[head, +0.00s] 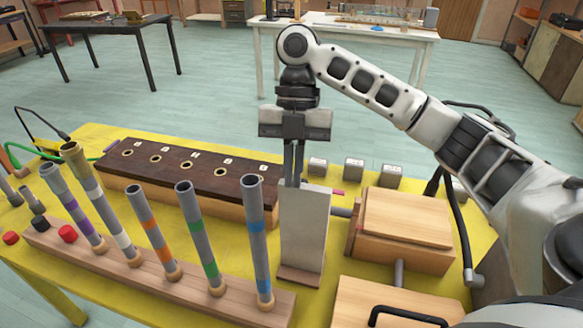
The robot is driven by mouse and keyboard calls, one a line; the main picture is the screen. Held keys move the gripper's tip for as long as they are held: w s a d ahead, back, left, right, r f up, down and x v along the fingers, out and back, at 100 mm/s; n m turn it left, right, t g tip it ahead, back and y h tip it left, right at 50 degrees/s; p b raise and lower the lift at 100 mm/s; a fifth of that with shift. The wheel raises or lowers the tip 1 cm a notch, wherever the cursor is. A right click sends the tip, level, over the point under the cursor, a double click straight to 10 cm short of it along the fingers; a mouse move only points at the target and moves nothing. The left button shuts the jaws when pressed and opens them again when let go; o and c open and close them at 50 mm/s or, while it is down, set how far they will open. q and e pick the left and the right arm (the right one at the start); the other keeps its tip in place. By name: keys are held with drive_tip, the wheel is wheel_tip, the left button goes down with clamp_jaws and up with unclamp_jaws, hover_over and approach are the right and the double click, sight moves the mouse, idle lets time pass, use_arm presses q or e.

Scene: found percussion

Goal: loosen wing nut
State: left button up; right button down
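My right gripper (293,180) points straight down, its two thin dark fingers close together at the top of a grey upright plate (304,240). The fingertips meet the plate's top edge in the picture; I cannot tell whether they touch it or are behind it. I cannot make out a wing nut; it may be hidden at the fingertips or by the plate. Whether the fingers are shut on anything is unclear. The plate stands on a small wooden foot, with a grey rod (341,212) on its right side. My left gripper is not in view.
Several banded grey tubes (200,235) stand in a wooden rail left of the plate. A dark board with holes (180,168) lies behind them. Wooden boxes (405,225) stand right, small grey blocks (354,168) behind. The yellow table (130,300) has some bare patches.

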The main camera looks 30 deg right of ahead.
drive_tip(key=shift+n, duration=0.3)
drive_tip(key=n, duration=0.2)
drive_tip(key=n+h, duration=0.1)
drive_tip(key=shift+s+d+n+g+h, duration=0.1)
drive_tip(key=shift+d+n+g+h, duration=0.1)
drive_tip(key=shift+n+g+h, duration=0.15)
drive_tip(key=shift+d+r+n+h, duration=0.15)
drive_tip(key=shift+n+h, duration=0.2)
drive_tip(key=shift+n, duration=0.7)
drive_tip(key=shift+d+n+g+h, duration=0.1)
drive_tip(key=shift+n+g+h, duration=0.2)
drive_tip(key=shift+n, duration=0.7)
drive_tip(key=n, duration=0.2)
drive_tip(key=n+h, duration=0.1)
drive_tip(key=n, duration=0.1)
drive_tip(key=shift+d+h, duration=0.2)
drive_tip(key=shift+h, duration=0.1)
drive_tip(key=c, duration=1.6)
unclamp_jaws()
